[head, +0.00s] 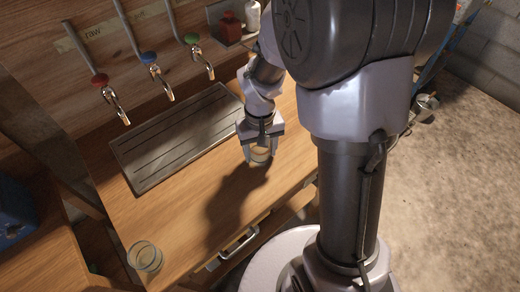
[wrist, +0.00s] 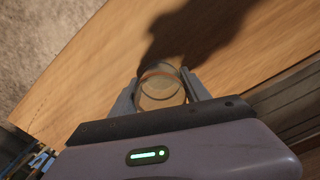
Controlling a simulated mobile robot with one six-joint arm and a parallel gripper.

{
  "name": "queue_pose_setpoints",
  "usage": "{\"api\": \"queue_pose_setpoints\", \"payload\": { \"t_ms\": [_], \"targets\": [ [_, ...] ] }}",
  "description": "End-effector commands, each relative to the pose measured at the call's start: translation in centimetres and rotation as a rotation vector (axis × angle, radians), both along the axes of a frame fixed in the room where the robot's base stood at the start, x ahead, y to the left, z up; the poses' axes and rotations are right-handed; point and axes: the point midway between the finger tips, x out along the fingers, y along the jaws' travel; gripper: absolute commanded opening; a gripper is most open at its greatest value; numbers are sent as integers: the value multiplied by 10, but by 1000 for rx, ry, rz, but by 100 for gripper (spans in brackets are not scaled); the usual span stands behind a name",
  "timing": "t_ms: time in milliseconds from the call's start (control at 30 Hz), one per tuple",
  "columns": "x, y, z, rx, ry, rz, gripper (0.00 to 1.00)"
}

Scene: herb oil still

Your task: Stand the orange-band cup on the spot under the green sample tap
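The clear cup with an orange band (wrist: 160,90) sits between the two fingers of my gripper (wrist: 162,92) in the wrist view, with a finger against each side. In the head view my gripper (head: 261,143) points down over the counter, right of the slatted drip tray, and the cup (head: 260,155) shows between its fingers. The cup looks upright; whether its base touches the counter I cannot tell. The green sample tap (head: 197,50) is the rightmost of three on the wall, above the tray's far end. No marked spot under it can be made out.
The blue tap (head: 150,65) and red tap (head: 103,88) stand left of the green one, over the drip tray (head: 150,178). Another clear cup (head: 145,257) stands at the counter's near left.

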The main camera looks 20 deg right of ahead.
Motion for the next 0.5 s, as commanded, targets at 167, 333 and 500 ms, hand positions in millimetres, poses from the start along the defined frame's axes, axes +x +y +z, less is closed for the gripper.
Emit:
{"api": "queue_pose_setpoints", "payload": {
  "t_ms": [167,333,500],
  "targets": [
    [0,0,1,0,0,0,71],
    [0,0,1,0,0,0,71],
    [1,0,30,0,-4,1,71]
  ]
}}
